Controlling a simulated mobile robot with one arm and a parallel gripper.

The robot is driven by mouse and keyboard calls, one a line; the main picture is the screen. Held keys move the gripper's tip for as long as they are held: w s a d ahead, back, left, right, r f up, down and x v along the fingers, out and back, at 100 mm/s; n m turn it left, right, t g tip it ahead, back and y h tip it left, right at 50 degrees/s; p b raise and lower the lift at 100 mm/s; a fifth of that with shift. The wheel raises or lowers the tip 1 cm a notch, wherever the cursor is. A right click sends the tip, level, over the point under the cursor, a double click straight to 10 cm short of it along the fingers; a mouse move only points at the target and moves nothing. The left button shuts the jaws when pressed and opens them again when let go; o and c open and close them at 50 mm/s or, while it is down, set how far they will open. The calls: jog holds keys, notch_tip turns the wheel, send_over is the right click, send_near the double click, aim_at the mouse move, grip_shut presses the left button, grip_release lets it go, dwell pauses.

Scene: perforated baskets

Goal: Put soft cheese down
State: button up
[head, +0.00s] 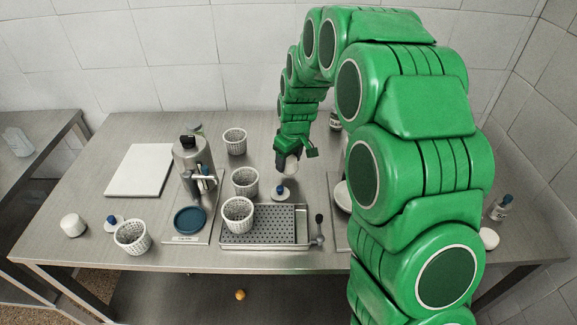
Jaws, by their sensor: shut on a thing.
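My gripper (289,158) hangs at the end of my green arm, above the table's right-centre part behind the perforated tray. A white rounded block (73,225) sits at the table's front left.
White perforated baskets stand at the back (235,141), centre (245,181), on the draining tray (293,211) and front left (132,236). A grey machine (195,165) stands behind a blue disc (189,220). A white board (140,170) lies at left. My arm hides much of the right side.

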aim_at(289, 166)
jog(key=shift+f, duration=1.55)
jog(key=shift+f, duration=0.15)
jog(key=o, duration=1.1)
